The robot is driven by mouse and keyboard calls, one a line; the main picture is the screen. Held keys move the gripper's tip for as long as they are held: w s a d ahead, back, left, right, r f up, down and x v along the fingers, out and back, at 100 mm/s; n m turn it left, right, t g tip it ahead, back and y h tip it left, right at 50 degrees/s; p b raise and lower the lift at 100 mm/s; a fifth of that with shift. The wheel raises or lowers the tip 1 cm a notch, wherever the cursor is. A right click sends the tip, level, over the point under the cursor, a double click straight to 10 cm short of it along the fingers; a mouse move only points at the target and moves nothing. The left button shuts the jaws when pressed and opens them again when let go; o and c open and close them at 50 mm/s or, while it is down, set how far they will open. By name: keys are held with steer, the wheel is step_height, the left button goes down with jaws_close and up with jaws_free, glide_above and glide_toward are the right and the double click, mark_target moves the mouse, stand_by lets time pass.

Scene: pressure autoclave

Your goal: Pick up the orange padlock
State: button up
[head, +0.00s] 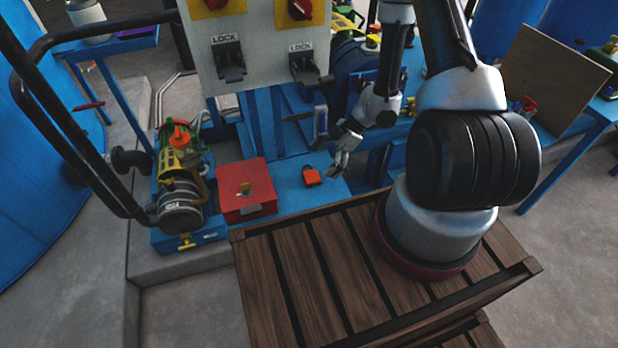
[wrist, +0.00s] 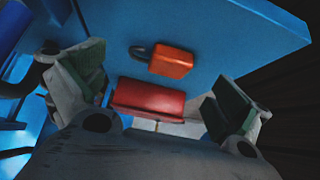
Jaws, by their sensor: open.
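The orange padlock (head: 311,176) lies on a blue shelf, just right of a red box, in the head view. In the wrist view the padlock (wrist: 171,61) lies flat on the blue surface, its dark shackle pointing left. My gripper (head: 340,160) is to the right of the padlock and a little above the shelf in the head view. In the wrist view my gripper (wrist: 155,90) has its two green-padded fingers wide apart, with nothing held between them. The padlock appears beyond the fingertips, apart from both.
The red box (head: 245,190) stands left of the padlock; a red block (wrist: 147,98) shows between the fingers in the wrist view. A panel with LOCK switches (head: 258,50) hangs above. A yellow-green pump (head: 180,185) stands further left. The blue shelf (head: 285,205) is bare around the padlock.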

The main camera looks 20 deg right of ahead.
mark_target(311, 172)
steer(key=x, duration=0.4)
steer(key=shift+a+r, duration=0.25)
steer(key=shift+a, duration=0.1)
steer(key=shift+a+f, duration=0.2)
steer(key=shift+f, duration=0.2)
steer(key=c, duration=1.1)
